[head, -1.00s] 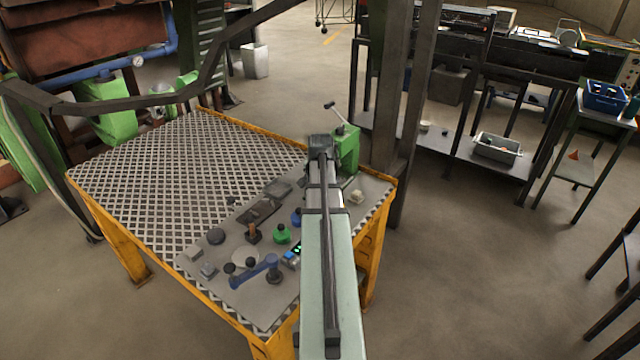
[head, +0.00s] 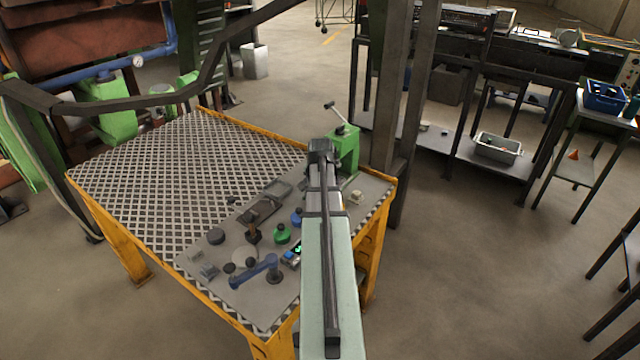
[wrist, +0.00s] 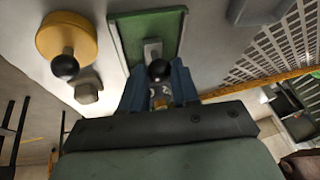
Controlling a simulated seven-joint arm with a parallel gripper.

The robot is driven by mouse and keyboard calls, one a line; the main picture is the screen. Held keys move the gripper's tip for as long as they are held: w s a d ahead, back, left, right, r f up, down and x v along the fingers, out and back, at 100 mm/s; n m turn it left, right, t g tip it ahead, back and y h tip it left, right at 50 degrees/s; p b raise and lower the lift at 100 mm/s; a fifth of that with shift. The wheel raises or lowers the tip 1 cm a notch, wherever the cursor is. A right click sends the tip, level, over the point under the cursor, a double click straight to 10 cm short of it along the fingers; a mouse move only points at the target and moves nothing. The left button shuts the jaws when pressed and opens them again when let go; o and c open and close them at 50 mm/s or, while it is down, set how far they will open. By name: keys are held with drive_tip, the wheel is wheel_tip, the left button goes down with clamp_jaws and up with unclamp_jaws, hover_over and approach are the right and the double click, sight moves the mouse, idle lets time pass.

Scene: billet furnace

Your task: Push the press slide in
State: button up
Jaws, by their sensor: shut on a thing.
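In the wrist view, a grey bar (wrist: 152,50) with a round black knob (wrist: 158,70) lies in a green rectangular frame (wrist: 118,40); it looks like the press slide. The blue fingers of my gripper (wrist: 158,88) stand on either side of the knob and are shut on it. In the head view, my gripper (head: 322,152) is at the back right of the table, beside a green press body (head: 346,150) with a lever (head: 336,112) on top. The fingers, knob and slide are hidden there by my arm.
A yellow disc (wrist: 62,38) with a black knob and a small grey block (wrist: 88,92) stand beside the green frame. The grey panel (head: 215,268) holds several knobs and a blue lever (head: 255,272). The patterned tabletop (head: 170,160) at left is clear. A dark post (head: 395,110) stands behind.

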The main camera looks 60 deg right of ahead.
clamp_jaws()
drive_tip(key=shift+d, duration=1.95)
drive_tip(key=o, duration=0.7)
unclamp_jaws()
drive_tip(key=shift+a+r, duration=0.1)
drive_tip(key=v, duration=1.3)
drive_tip(key=shift+r, duration=0.25)
